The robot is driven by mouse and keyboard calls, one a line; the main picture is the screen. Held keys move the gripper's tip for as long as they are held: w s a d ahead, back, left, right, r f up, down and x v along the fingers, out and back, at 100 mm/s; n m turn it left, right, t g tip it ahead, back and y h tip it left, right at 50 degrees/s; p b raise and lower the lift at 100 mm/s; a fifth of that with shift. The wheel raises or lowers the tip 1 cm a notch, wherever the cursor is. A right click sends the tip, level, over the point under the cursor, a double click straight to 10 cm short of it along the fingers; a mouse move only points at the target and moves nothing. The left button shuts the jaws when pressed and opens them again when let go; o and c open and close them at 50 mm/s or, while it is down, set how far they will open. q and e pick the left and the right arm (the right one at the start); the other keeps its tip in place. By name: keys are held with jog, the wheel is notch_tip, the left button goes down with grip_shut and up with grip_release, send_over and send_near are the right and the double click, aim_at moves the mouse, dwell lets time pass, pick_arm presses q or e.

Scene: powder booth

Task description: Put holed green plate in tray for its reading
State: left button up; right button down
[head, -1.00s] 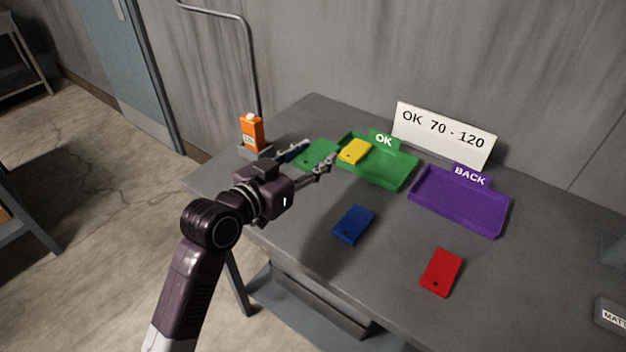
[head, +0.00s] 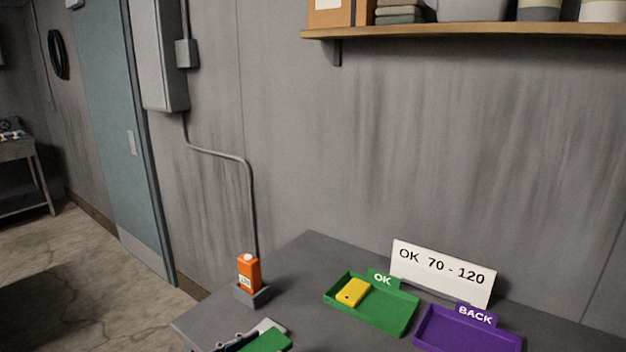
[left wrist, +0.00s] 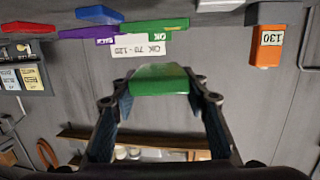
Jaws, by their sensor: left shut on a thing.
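My left gripper (head: 250,336) is shut on the green plate (head: 268,341) at the bottom edge of the head view. The left wrist view shows the plate (left wrist: 160,80) between both fingers (left wrist: 160,101); I cannot make out its hole. The orange gauge (head: 249,274) stands in a grey holder at the table's left corner; in the left wrist view the gauge (left wrist: 266,52) reads 130. The white sign (head: 441,272) says OK 70 - 120. The green OK tray (head: 388,318) holds a yellow plate (head: 353,292). The purple BACK tray (head: 466,334) shows no plate inside. My right gripper is out of view.
In the left wrist view, a blue plate (left wrist: 98,15) and a red plate (left wrist: 20,27) lie on the table, and a labelled box (left wrist: 25,78) is at the left. A wall shelf (head: 480,31) with containers hangs above the table.

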pick_arm(q)
jog(key=s+a+r+m+g+h, duration=0.2)
jog(key=s+a, duration=0.7)
jog(key=s, duration=0.3)
jog(key=w+d, duration=0.3)
jog(key=w, duration=0.1)
jog(key=w+d+f+n+t+y, duration=0.1)
jog(key=w+d, duration=0.2)
jog(key=w, duration=0.1)
jog(key=w+d+t, duration=0.1)
jog(key=w+d, duration=0.2)
jog(key=w, duration=0.1)
jog(key=shift+d+f+n+y, duration=0.15)
jog(key=shift+f+n+y, duration=0.15)
jog(key=shift+n, duration=0.1)
jog(key=w+d+r+n+t+y, duration=0.1)
jog(key=w+d+r+y, duration=0.1)
jog(key=w+d+r, duration=0.6)
jog(key=shift+d+r+n+t, duration=0.3)
jog(key=shift+d+r+n, duration=0.1)
jog(key=shift+d+r, duration=0.35)
notch_tip(320, 180, down, 20)
jog(key=shift+r+b, duration=0.2)
jog(key=shift+b, duration=0.15)
